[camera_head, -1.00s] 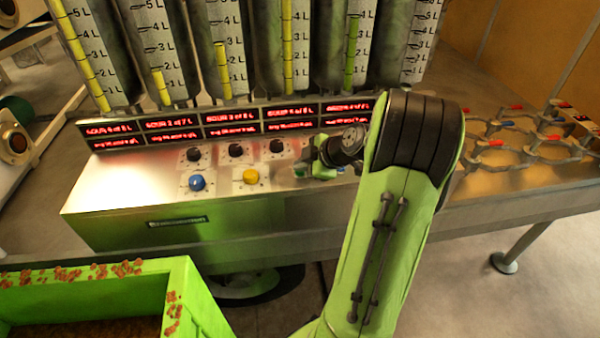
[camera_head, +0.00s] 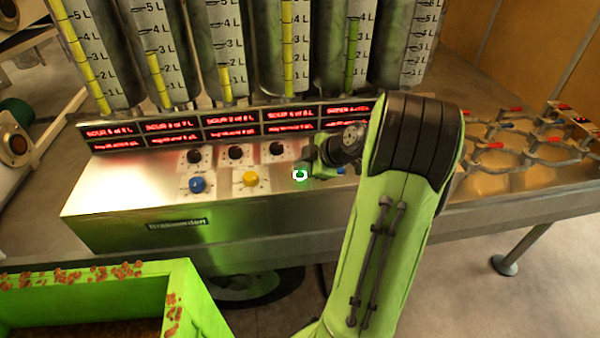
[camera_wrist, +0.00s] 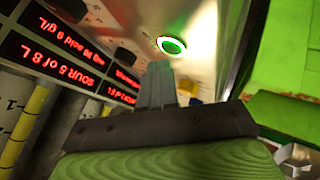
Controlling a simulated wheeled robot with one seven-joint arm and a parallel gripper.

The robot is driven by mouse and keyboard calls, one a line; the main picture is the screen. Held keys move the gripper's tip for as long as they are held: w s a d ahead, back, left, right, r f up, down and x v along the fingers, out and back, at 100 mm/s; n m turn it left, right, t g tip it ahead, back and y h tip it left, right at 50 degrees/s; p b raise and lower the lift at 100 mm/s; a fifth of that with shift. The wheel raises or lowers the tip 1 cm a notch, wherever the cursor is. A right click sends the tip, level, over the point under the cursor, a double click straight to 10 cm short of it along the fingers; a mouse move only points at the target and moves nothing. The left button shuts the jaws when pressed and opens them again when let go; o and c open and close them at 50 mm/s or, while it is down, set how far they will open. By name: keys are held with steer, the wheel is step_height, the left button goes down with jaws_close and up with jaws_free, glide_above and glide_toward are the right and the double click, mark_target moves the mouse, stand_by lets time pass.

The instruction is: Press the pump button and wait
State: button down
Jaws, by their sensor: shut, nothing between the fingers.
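A blue button (camera_head: 197,185), a yellow button (camera_head: 250,179) and black knobs (camera_head: 235,152) sit on the panel near the gripper. Measuring tubes (camera_head: 225,50) with yellow columns stand behind. A green crate (camera_head: 190,300) is at lower left. A steel table (camera_head: 510,190) extends right.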

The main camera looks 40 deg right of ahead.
steer(key=shift+r, duration=0.2)
steer(key=shift+r+p, duration=1.45)
steer(key=shift+r, duration=1)
step_height(320, 180, up, 10)
steer(key=p, duration=0.7)
glide_above(303, 176)
steer(key=shift+b, duration=0.3)
steer(key=shift+a, duration=0.1)
